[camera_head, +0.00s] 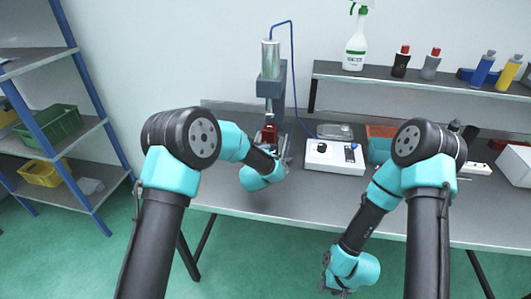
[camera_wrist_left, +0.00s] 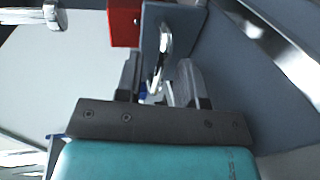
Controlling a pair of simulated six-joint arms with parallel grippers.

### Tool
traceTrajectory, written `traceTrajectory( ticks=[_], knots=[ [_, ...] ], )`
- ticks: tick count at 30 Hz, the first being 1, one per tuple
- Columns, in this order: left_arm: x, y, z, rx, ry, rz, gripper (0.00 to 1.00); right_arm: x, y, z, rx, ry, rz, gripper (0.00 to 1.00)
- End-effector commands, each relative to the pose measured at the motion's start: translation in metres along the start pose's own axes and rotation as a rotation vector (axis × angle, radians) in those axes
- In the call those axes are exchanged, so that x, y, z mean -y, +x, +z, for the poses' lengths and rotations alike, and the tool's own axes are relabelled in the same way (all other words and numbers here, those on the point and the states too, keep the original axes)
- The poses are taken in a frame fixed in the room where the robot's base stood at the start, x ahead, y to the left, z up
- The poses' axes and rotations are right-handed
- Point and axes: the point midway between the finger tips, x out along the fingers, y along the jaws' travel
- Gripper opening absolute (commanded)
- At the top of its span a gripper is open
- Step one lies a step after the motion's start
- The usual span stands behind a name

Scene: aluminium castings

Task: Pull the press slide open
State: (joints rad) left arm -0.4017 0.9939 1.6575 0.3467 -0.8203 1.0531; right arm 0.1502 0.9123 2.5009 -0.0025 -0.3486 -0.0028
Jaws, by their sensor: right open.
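The press (camera_head: 271,75) stands at the back of the bench, with a clear cylinder on top and a red part (camera_head: 269,132) low in its frame. In the left wrist view a grey slide plate (camera_wrist_left: 157,20) carries a shiny metal handle (camera_wrist_left: 165,48), with a red block (camera_wrist_left: 123,22) beside it. My left gripper (camera_wrist_left: 160,82) is at the handle, one finger on each side, with gaps showing; it looks open. In the head view it is mostly hidden by its own wrist, in front of the press. My right gripper (camera_head: 338,290) hangs low before the bench's front edge, open, its fingers hardly visible.
A white control box (camera_head: 335,157) stands right of the press, with an orange bin (camera_head: 380,131) behind my right arm. A shelf (camera_head: 425,84) holds a spray bottle (camera_head: 355,42) and several small bottles. A blue rack (camera_head: 78,62) stands left.

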Motion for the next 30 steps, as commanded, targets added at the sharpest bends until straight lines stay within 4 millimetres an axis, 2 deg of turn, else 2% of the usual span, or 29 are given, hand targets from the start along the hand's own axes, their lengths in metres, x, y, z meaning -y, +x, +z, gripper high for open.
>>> traceTrajectory(
  ticks=[4, 13, 24, 30],
  knots=[
    [0.0007, 0.009, 0.0001, 0.0, 0.0, -0.001, 0.35, 0.0, 0.0, 0.0, 0.0, 0.0, 0.0, 0.43],
    [0.0002, 0.0104, 0.0002, 0.001, 0.0, -0.001, 0.35, 0.0, 0.0, 0.0, 0.0, 0.0, 0.0, 0.43],
    [0.0001, 0.0102, 0.0002, 0.001, 0.0, -0.001, 0.01, 0.0, 0.0, 0.0, 0.0, 0.0, 0.0, 0.43],
    [0.0001, 0.0102, 0.0002, 0.001, 0.0, -0.001, 0.0, 0.0, 0.0, 0.0, 0.0, 0.0, 0.0, 0.43]
  ],
)
